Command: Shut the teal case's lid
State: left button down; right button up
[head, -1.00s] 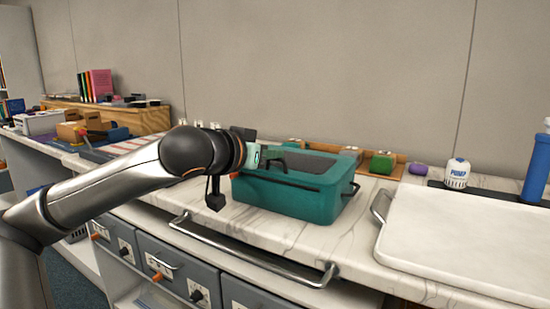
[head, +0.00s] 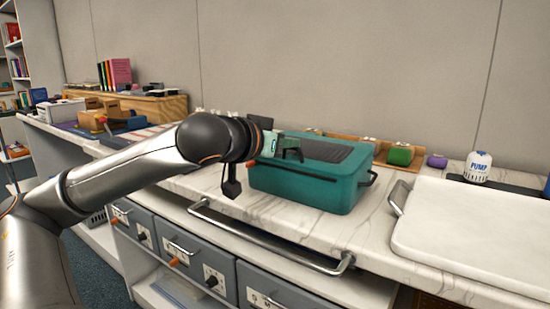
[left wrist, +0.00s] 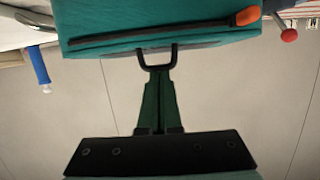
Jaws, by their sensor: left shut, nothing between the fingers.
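The teal case (head: 300,191) stands on the marble counter. Its lid (head: 345,136), with a dark ribbed panel, looks flat on top; I cannot tell if it is fully seated. My left gripper (head: 292,153) is shut and empty, at the case's left upper part, overlapping the lid in the picture; contact is unclear. In the left wrist view, the shut fingers (left wrist: 160,76) point at the case (left wrist: 120,20), with a dark loop at their tips. A black bar with an orange end (left wrist: 248,16) runs along the case side. My right gripper is not in view.
A white board (head: 470,228) with a metal handle lies right of the case. A metal rail (head: 260,235) runs along the counter front above grey drawers.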

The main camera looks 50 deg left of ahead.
pick_arm(q)
jog(key=s+d+f+b, duration=0.1)
jog(key=s+f+b, duration=0.3)
jog(key=s, duration=0.2)
jog(key=shift+s+d, duration=0.25)
jog(key=shift+s, duration=0.15)
jog(key=shift+f, duration=0.1)
